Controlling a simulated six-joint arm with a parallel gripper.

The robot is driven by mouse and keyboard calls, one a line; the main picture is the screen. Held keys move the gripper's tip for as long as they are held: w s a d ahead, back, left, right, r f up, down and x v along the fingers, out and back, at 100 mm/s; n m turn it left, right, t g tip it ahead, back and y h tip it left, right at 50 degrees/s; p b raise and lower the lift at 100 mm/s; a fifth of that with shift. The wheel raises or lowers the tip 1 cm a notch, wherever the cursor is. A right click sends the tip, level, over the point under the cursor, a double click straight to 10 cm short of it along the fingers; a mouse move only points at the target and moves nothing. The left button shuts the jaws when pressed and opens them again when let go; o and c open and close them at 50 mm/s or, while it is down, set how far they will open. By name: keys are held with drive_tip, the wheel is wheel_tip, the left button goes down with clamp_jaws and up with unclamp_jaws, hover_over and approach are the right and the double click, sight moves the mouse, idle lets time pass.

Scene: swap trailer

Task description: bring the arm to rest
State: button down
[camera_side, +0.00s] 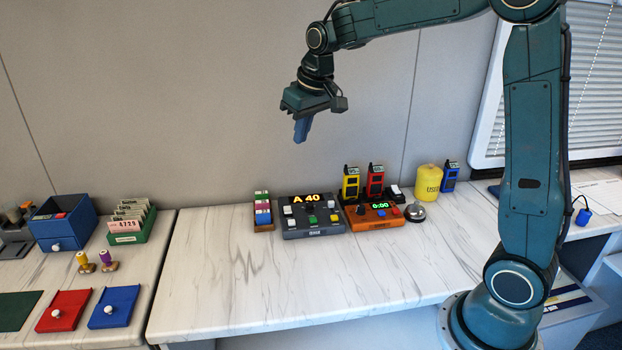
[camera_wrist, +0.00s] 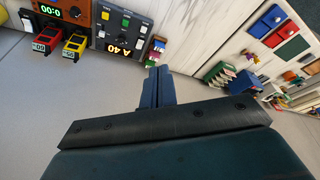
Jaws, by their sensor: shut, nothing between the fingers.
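My gripper (camera_side: 301,131) hangs in the air high above the white marbled counter (camera_side: 230,270), pointing down with its blue fingers together. Nothing is between the fingers. In the wrist view the closed blue fingers of my gripper (camera_wrist: 158,75) show at the centre, clear of everything. The arm is raised and bent, reaching left from its base at the right of the side view.
Below stand a grey console (camera_side: 312,218) reading "A 40", an orange timer (camera_side: 376,215) reading 0:00, a yellow radio (camera_side: 350,183), a red radio (camera_side: 375,181) and a yellow canister (camera_side: 427,182). A blue drawer box (camera_side: 65,222) and green card tray (camera_side: 133,225) stand left. The counter's front is clear.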

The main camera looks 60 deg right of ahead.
drive_tip(key=s+a+t, duration=0.1)
drive_tip(key=s+a, duration=0.3)
drive_tip(key=s, duration=0.9)
drive_tip(key=s+a+n+t, duration=0.1)
drive_tip(key=s+a, duration=0.2)
drive_tip(key=s, duration=1.1)
drive_tip(key=shift+a+n+y, duration=0.3)
drive_tip(key=shift+a, duration=0.1)
